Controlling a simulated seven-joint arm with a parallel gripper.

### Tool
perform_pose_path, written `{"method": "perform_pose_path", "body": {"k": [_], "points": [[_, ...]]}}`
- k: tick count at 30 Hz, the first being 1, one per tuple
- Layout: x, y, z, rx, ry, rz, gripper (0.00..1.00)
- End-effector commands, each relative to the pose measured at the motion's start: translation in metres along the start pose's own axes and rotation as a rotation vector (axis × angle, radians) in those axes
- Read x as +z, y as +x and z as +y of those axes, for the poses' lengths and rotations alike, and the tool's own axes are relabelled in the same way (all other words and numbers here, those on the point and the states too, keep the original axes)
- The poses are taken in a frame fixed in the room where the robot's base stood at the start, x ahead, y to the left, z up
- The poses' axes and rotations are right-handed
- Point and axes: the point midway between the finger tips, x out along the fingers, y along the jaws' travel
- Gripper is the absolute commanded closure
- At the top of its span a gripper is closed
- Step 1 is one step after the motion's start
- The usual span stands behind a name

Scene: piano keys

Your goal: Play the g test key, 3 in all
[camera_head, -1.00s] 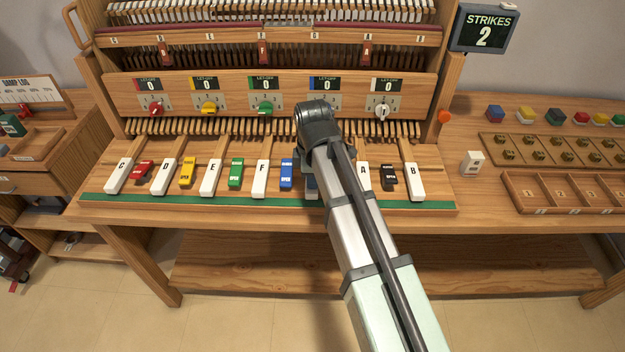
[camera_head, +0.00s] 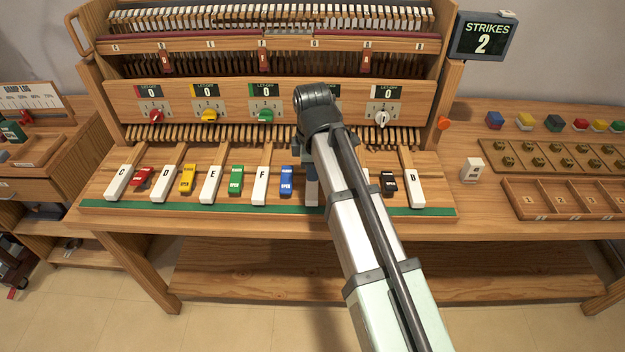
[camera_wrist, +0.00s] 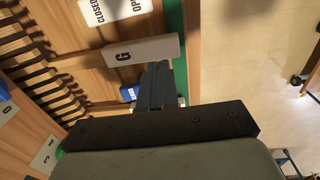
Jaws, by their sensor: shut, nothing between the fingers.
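The white G key (camera_wrist: 138,52) shows its letter in the wrist view. In the head view only a strip of it (camera_head: 312,194) shows; my arm hides the rest. My gripper (camera_wrist: 158,68) is shut and empty, with its fingertips at the near edge of the G key in the wrist view. I cannot tell whether they touch it. In the head view my gripper is mostly hidden behind my wrist. The strikes display (camera_head: 484,39) reads 2.
The F key (camera_head: 261,186) and blue tab (camera_head: 287,180) lie left of my gripper. The black tab (camera_head: 388,181) and B key (camera_head: 415,187) lie right. The dial panel (camera_head: 236,103) stands behind. A small white block (camera_head: 473,169) lies on the right bench.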

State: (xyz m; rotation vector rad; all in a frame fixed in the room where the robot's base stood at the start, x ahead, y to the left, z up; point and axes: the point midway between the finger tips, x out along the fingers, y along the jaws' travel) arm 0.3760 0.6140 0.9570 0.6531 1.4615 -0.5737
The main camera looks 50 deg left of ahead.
Motion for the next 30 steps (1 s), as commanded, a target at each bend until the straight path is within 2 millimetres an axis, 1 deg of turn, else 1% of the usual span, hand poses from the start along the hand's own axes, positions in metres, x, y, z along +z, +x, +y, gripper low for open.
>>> {"method": "perform_pose_path", "body": {"k": [1,3,9,15,21,30], "points": [[0.0,-0.01,0.002,0.002,0.0,0.001,1.0],[0.0,-0.023,0.002,0.002,0.0,0.001,1.0],[-0.001,-0.056,0.005,0.002,0.0,0.001,1.0],[0.0,-0.081,0.005,0.001,0.0,0.0,1.0],[0.0,-0.092,0.005,0.0,0.0,0.0,1.0],[0.0,-0.093,0.005,0.0,0.0,0.0,1.0]]}}
